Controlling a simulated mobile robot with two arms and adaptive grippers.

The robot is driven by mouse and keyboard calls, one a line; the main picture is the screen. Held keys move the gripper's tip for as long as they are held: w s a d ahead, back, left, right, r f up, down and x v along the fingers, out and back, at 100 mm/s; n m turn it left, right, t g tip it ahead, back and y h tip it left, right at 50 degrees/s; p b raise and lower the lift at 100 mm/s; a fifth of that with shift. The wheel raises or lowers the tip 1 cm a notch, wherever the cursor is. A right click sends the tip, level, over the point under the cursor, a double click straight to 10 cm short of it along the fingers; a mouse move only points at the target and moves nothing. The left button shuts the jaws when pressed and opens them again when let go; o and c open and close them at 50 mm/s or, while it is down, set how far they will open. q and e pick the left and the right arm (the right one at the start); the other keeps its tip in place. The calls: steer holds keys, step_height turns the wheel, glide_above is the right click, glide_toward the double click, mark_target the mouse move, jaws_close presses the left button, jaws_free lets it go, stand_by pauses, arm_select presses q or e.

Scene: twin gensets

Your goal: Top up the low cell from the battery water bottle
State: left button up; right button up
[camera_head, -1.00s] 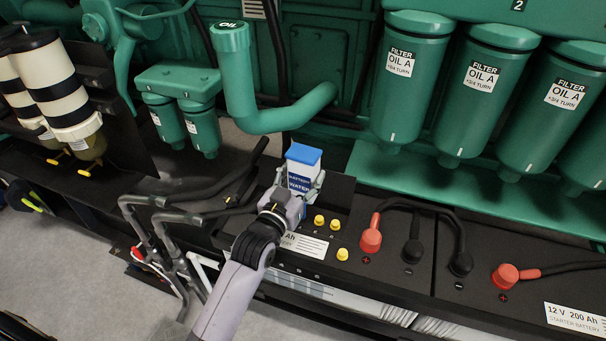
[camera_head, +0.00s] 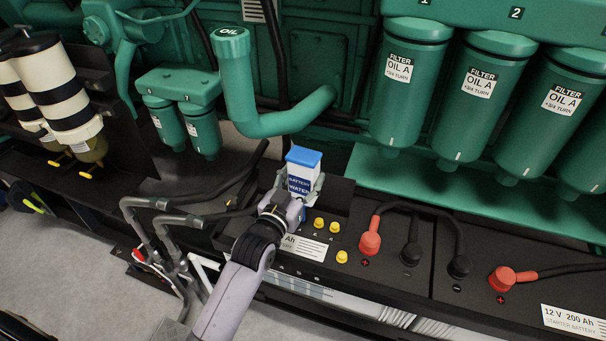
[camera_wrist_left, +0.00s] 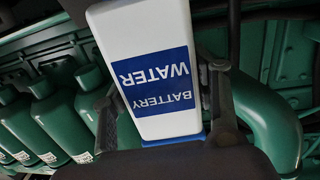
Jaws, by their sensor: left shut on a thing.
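The battery water bottle (camera_head: 300,178) is white with a blue label and a blue top end. It stands roughly upright, slightly tilted, over the left battery. My left gripper (camera_head: 298,192) is shut on it, one finger on each side. In the left wrist view the bottle (camera_wrist_left: 140,22) fills the middle, its label upside down, between the fingers of the left gripper (camera_wrist_left: 165,105). Yellow cell caps (camera_head: 319,223) sit on the left battery (camera_head: 365,285), just right of the gripper. The bottle and arm hide part of the battery top, and I cannot tell which cell is low.
Red (camera_head: 370,240) and black (camera_head: 411,250) terminal boots with cables stand right of the caps. Green oil filters (camera_head: 408,90) hang behind on the right. A green oil filler pipe (camera_head: 240,85) rises behind the bottle. Grey pipes (camera_head: 150,240) are left of my arm.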

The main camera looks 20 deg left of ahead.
arm_select(q)
steer(key=shift+r+p, duration=1.4)
steer(key=shift+r, duration=0.55)
steer(key=p, duration=0.5)
glide_toward(299, 171)
steer(key=shift+s+d+r, duration=0.2)
steer(key=shift+s+d, duration=0.35)
steer(key=shift+s, duration=0.05)
